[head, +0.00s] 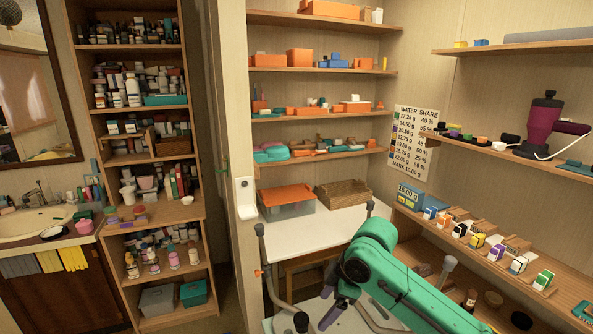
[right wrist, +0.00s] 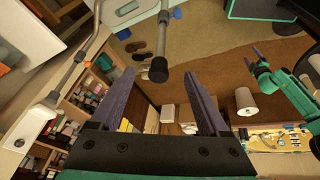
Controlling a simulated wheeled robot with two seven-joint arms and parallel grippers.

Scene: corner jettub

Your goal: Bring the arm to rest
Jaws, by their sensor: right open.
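My right arm (head: 400,280) is teal and reaches in from the lower right in the head view. Its gripper (head: 330,298) hangs low near the bottom middle, in front of the white counter. In the right wrist view the two dark purple fingers of my right gripper (right wrist: 159,78) stand wide apart with nothing held. A grey tube with a dark end (right wrist: 158,68) shows between the fingertips in the picture; its distance is unclear. My left gripper (right wrist: 255,60) shows small at the right of that view, its fingers apart and apparently empty. It is out of the head view.
Grey tubes (head: 266,265) rise close left of my right gripper. A white counter (head: 310,232) bears a lidded bin (head: 287,206) and a basket (head: 343,194). A shelf with small boxes (head: 476,241) runs along the right wall. Brown floor shows in the wrist view.

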